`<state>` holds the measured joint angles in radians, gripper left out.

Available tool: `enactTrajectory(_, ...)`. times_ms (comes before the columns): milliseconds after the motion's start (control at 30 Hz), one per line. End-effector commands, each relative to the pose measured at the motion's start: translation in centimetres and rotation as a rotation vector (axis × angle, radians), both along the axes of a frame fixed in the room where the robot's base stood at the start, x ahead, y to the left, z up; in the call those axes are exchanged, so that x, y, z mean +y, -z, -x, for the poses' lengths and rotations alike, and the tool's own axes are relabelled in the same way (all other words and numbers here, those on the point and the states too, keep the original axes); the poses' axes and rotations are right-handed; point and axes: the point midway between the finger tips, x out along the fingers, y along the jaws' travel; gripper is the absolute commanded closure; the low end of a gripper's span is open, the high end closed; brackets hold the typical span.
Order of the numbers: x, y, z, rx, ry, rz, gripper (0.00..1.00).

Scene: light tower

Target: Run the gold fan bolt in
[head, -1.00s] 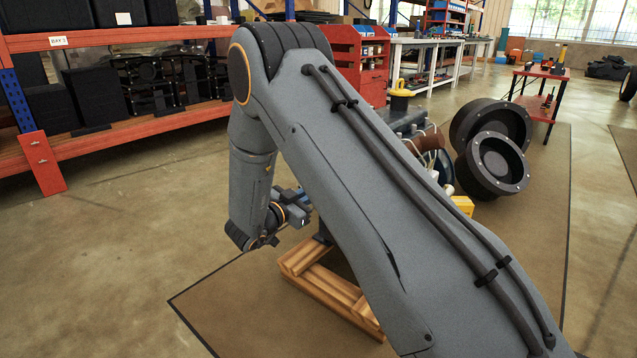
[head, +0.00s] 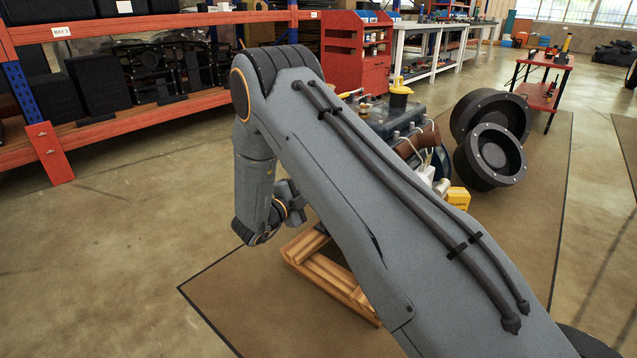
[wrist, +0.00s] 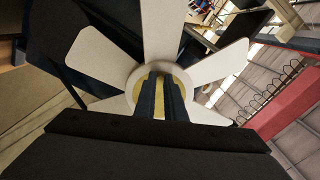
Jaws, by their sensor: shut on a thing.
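In the wrist view my gripper (wrist: 160,92) points straight at the middle of a white fan (wrist: 98,60). Its two dark fingers are close together and shut on the gold fan bolt (wrist: 184,82) at the hub. Gold shows around the fingers, which hide much of the bolt. I cannot tell how far in the bolt sits. In the head view my gripper (head: 292,200) is beside the near end of the engine (head: 395,115). My arm hides the fan and the bolt there.
The engine's wooden stand (head: 318,278) is below my gripper. A yellow box (head: 457,197) and two large black wheel-like parts (head: 490,155) are to the right. An orange shelf rack (head: 140,110) stands at the left. Open floor lies in front of it.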

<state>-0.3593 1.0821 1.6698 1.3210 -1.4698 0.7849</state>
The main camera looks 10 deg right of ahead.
Motion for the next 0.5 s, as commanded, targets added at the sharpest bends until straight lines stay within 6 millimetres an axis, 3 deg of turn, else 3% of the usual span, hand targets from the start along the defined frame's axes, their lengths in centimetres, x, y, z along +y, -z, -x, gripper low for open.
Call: enactTrajectory(500,0.19,0.00,0.13,-0.394,-0.002,-0.289,1.00)
